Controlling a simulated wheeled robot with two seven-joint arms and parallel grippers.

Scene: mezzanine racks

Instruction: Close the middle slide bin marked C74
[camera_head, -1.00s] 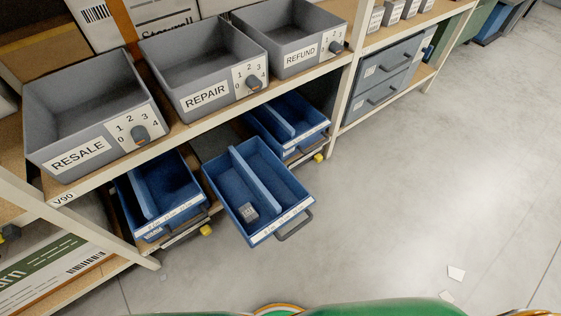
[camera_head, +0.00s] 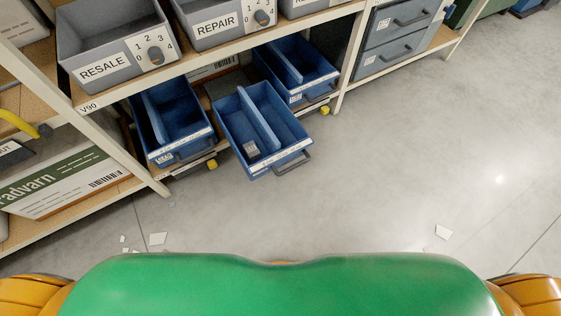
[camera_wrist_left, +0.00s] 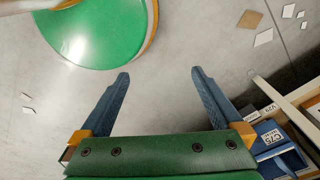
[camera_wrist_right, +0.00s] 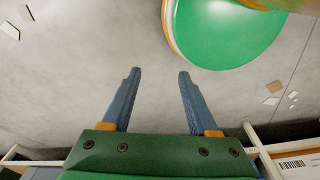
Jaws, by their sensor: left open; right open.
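The middle blue slide bin (camera_head: 291,126) is pulled out from the lower shelf, farther than the blue bins on its left (camera_head: 181,103) and right (camera_head: 314,67). It has a divider, a small grey item inside, a front label too small to read and a dark handle (camera_head: 293,165). My left gripper (camera_wrist_left: 158,75) is open and empty over the floor in the left wrist view. My right gripper (camera_wrist_right: 156,73) is open and empty in the right wrist view. Neither gripper shows in the head view; both are away from the bin.
Grey bins marked RESALE (camera_head: 104,67) and REPAIR (camera_head: 216,24) sit on the shelf above. A rack post (camera_head: 131,172) stands left of the blue bins. Yellow knobs (camera_head: 212,165) stick out below. The floor (camera_head: 400,170) in front is clear apart from paper scraps.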

